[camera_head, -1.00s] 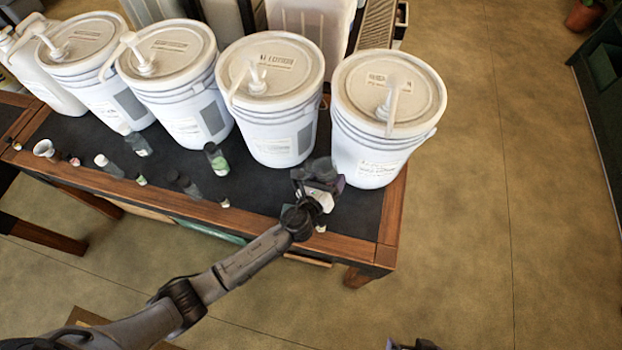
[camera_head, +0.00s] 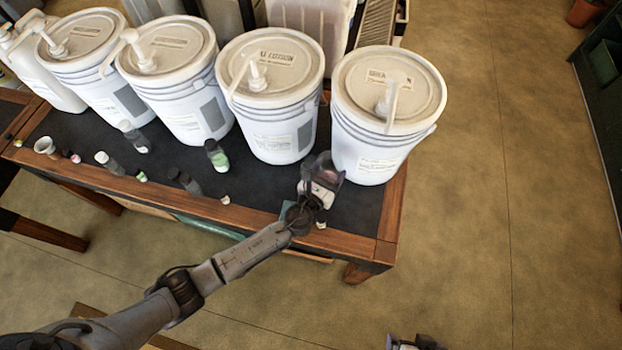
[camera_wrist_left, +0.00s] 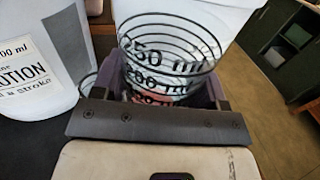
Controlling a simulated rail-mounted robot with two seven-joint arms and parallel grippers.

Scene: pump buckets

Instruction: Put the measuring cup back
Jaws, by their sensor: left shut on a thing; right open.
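The clear measuring cup (camera_wrist_left: 168,58) with black ml markings is between the fingers of my left gripper (camera_head: 325,170), which is shut on it. In the left wrist view its ringed rim faces up, and the gripper plate hides its lower part. In the head view the cup is hard to make out at the gripper, which is over the table in front of the rightmost pump bucket (camera_head: 375,165). I cannot tell whether the cup touches the table. My right gripper (camera_head: 415,343) is at the bottom edge of the head view, open, away from the table, and mostly cut off.
More white pump buckets (camera_head: 270,135) line the back of the dark-topped table (camera_head: 255,188). Several small bottles, such as a green-labelled one (camera_head: 216,155), and a small white cup (camera_head: 46,147) stand to the left. The table's right front corner is clear.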

